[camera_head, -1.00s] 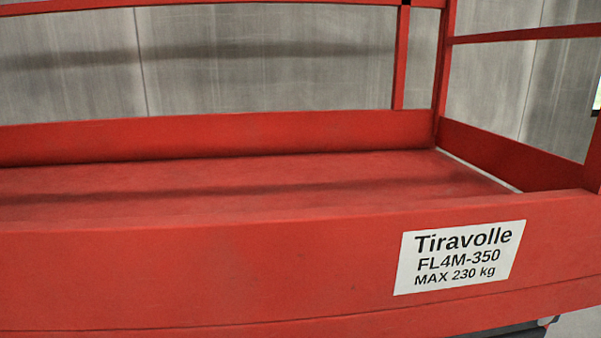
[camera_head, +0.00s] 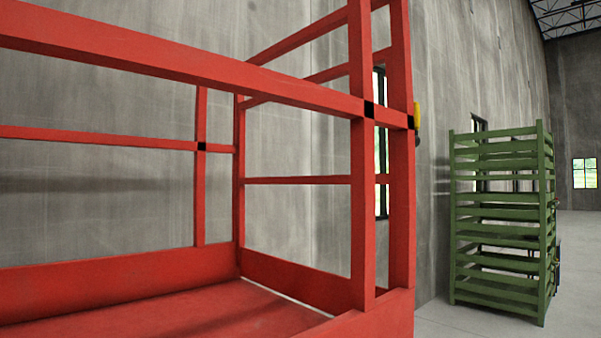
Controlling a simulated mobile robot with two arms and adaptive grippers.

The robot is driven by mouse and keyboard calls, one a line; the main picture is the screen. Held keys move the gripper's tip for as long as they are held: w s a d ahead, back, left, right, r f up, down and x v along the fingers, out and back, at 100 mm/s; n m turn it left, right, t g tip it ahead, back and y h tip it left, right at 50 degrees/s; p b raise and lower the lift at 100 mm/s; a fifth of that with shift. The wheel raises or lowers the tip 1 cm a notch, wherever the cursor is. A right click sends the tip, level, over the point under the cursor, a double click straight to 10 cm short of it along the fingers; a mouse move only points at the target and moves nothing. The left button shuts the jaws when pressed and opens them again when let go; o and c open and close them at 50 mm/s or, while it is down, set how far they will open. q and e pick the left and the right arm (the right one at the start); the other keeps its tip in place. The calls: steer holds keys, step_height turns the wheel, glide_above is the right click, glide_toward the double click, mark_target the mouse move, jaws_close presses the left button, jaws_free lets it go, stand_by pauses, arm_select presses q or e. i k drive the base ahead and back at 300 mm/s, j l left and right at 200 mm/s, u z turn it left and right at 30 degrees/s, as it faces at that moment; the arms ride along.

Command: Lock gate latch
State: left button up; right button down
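A red lift platform with railings (camera_head: 290,95) fills the left and middle of the head view. Its red floor (camera_head: 215,310) shows at the bottom left. Two red posts stand side by side at its near right corner, with small black pieces (camera_head: 369,110) where the rails meet them. A small yellow part (camera_head: 417,117) shows on the right side of the outer post; I cannot tell whether it is the latch. No gate is clearly recognisable. Neither of my grippers is in view.
A green slatted rack (camera_head: 500,220) stands on the right, beyond the platform. Grey concrete walls (camera_head: 450,70) with narrow windows stand behind. Open grey floor (camera_head: 577,260) lies to the right of the rack.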

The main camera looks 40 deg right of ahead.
mark_target(417, 115)
steer(key=l+z, duration=0.25)
steer(key=l, duration=1.45)
steer(key=l+z, duration=0.25)
steer(key=l, duration=1.45)
